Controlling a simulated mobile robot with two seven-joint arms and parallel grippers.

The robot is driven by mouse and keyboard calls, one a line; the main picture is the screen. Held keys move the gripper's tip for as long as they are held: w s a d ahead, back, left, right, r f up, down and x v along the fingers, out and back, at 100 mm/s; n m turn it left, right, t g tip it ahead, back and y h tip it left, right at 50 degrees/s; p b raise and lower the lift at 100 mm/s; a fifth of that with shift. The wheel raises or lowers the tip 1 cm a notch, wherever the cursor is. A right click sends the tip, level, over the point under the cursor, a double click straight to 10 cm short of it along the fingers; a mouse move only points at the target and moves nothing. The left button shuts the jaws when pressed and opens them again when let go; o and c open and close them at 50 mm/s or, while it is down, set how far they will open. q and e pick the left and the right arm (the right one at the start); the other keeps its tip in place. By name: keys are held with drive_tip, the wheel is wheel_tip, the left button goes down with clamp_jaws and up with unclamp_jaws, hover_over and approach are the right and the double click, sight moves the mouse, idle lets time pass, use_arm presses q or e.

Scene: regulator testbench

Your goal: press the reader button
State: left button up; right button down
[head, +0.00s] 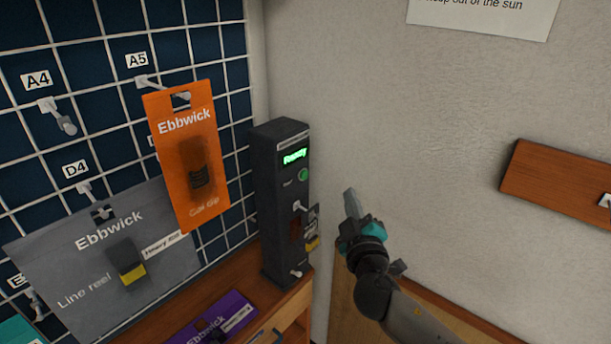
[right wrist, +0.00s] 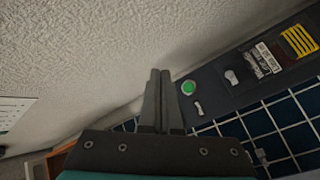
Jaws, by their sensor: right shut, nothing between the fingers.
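The reader is a tall dark box (head: 273,205) standing in the corner on a wooden ledge. Its front has a small display with lit green text (head: 294,156) and a round green button (head: 303,174) below it. The button also shows in the right wrist view (right wrist: 188,88), bright green and unobstructed. My right gripper (head: 351,198) is shut and empty, to the right of the reader and a little lower than the button. In the right wrist view its fingertips (right wrist: 160,73) lie left of the button, apart from it. My left gripper is not in view.
Below the button, a small tag or card (head: 312,228) hangs on the reader's front. Left is a wire grid with an orange packet (head: 190,155) and a grey packet (head: 105,260). A purple packet (head: 213,320) lies on the ledge. Plain wall stands behind my right gripper.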

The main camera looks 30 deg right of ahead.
sight(304, 175)
drive_tip(key=w+a+b, duration=0.1)
drive_tip(key=w+a, duration=0.2)
drive_tip(key=w, duration=0.5)
drive_tip(key=shift+a, duration=0.2)
drive_tip(key=shift+w, duration=0.2)
idle(1.8)
drive_tip(key=shift+w+a+b, duration=0.15)
drive_tip(key=shift+w+b, duration=0.1)
drive_tip(key=shift+b, duration=0.05)
drive_tip(key=shift+w+a, duration=0.15)
drive_tip(key=shift+w, duration=0.3)
idle(0.7)
drive_tip(key=shift+s, duration=0.15)
drive_tip(key=shift+s+d, duration=0.3)
drive_tip(key=shift+s, duration=0.4)
